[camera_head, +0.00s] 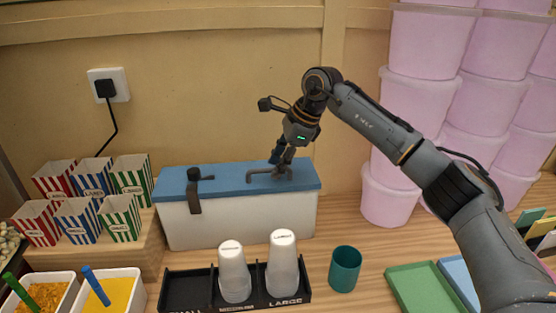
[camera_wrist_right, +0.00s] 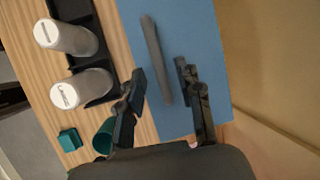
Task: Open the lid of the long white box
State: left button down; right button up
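The long white box (camera_head: 240,222) stands against the back wall with its blue lid (camera_head: 228,183) closed. A dark bar handle (camera_head: 262,179) is on the lid's right half; in the right wrist view the handle (camera_wrist_right: 155,50) runs lengthwise over the blue lid (camera_wrist_right: 200,30). A dark latch-like piece (camera_head: 194,194) hangs over the box's front edge. My right gripper (camera_head: 283,160) is just above the handle, pointing down. In its wrist view the right gripper (camera_wrist_right: 160,72) is open, one finger on each side of the handle; contact cannot be told. My left gripper is not in view.
A black cup holder (camera_head: 190,291) with two stacks of white cups (camera_head: 233,270) stands in front of the box, with a teal cup (camera_head: 345,268) beside it. Striped popcorn boxes (camera_head: 130,182) are at left. Tall pink tubs (camera_head: 388,201) stand at right.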

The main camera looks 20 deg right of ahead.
grip_shut()
jog(key=shift+r, duration=0.1)
